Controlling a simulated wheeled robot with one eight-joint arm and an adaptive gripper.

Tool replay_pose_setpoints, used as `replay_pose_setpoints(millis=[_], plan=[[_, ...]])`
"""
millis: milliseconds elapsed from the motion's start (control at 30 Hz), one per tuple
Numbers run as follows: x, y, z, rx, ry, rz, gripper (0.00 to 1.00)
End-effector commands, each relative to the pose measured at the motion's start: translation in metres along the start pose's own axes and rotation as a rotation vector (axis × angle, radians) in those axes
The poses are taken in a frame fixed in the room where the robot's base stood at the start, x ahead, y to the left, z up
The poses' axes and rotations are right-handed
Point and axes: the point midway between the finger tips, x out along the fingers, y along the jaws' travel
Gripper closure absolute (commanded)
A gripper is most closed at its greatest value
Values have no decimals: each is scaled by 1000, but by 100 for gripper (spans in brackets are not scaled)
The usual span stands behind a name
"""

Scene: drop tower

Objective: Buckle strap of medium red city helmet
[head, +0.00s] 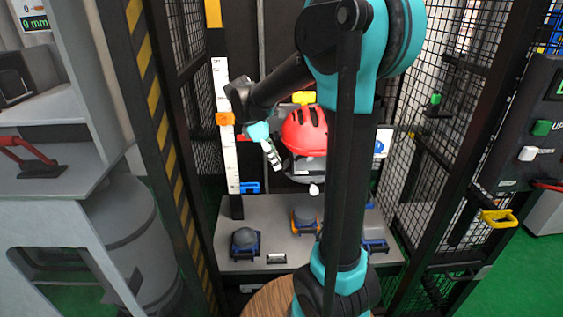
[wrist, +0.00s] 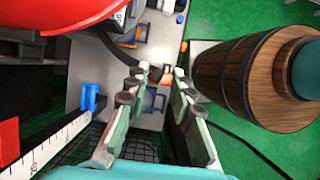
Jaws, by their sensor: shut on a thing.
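The red helmet (head: 304,130) sits on a grey headform (head: 304,168) in the drop tower, partly behind my arm. It also fills the upper left of the wrist view (wrist: 70,14). My gripper (head: 275,160) is just left of the headform, below the helmet's rim. In the wrist view its fingers (wrist: 160,85) have a small dark and orange piece (wrist: 166,77) at their tips, seemingly the strap's end. The rest of the strap is hard to make out, and whether the buckle is joined cannot be told.
A white scale (head: 222,130) with an orange marker (head: 225,119) stands close left of my gripper. Below, a grey shelf (head: 272,220) holds a dark dome in a blue holder (head: 245,240) and another in an orange one (head: 304,219). Mesh walls (head: 478,110) flank the tower.

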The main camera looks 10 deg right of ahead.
Motion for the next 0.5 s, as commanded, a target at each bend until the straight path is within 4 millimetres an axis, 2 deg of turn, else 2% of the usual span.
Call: replay_pose_setpoints(millis=[400, 500], plan=[[-18, 12, -27, 0, 0, 0, 89], [-23, 18, -26, 2, 0, -1, 89]])
